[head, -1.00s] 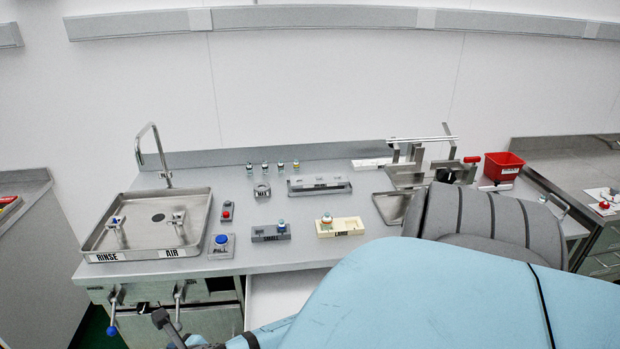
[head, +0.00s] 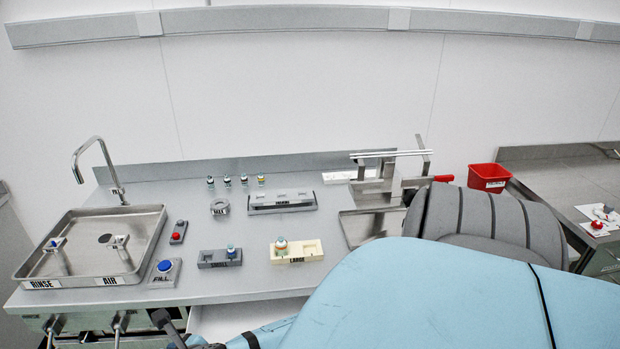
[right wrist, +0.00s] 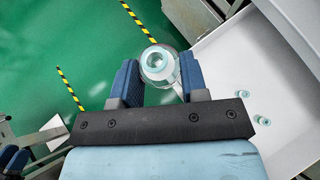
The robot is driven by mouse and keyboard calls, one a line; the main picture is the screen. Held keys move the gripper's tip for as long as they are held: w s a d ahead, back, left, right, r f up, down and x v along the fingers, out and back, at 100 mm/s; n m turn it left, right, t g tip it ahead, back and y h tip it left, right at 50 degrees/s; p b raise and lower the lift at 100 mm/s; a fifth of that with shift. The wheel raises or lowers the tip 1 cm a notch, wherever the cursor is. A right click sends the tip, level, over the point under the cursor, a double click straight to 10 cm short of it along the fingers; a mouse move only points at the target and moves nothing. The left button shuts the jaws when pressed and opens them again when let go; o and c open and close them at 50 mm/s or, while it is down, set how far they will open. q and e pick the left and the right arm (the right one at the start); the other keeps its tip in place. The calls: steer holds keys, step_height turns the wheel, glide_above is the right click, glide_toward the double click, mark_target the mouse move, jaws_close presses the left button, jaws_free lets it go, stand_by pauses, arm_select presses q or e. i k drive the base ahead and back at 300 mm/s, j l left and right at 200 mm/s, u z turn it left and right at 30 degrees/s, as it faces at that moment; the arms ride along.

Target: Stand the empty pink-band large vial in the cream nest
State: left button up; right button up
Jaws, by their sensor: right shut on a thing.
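My right gripper (right wrist: 158,78) is shut on a clear, pale vial (right wrist: 158,64), seen nearly end-on in the right wrist view. No pink band shows on it from this angle. The vial is held above the green floor, beside a white drawer. In the head view the cream nest (head: 313,250), marked LARGE, lies on the counter. The held vial is not visible in the head view.
The white drawer (right wrist: 225,65) holds two small clear vials (right wrist: 254,106). A grey nest (head: 212,260) with a vial stands left of the cream nest. The sink tray (head: 90,250) is at left, the FILL button (head: 165,266) beside it.

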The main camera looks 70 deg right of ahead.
mark_target(311, 252)
steer(key=k+l, duration=0.1)
steer(key=l, duration=0.25)
steer(key=k+l, duration=0.15)
steer(key=l, duration=0.2)
steer(key=k+l, duration=0.1)
steer(key=l, duration=0.25)
steer(key=k+l, duration=0.15)
steer(key=l, duration=0.2)
steer(key=k+l, duration=0.1)
steer(key=l, duration=0.3)
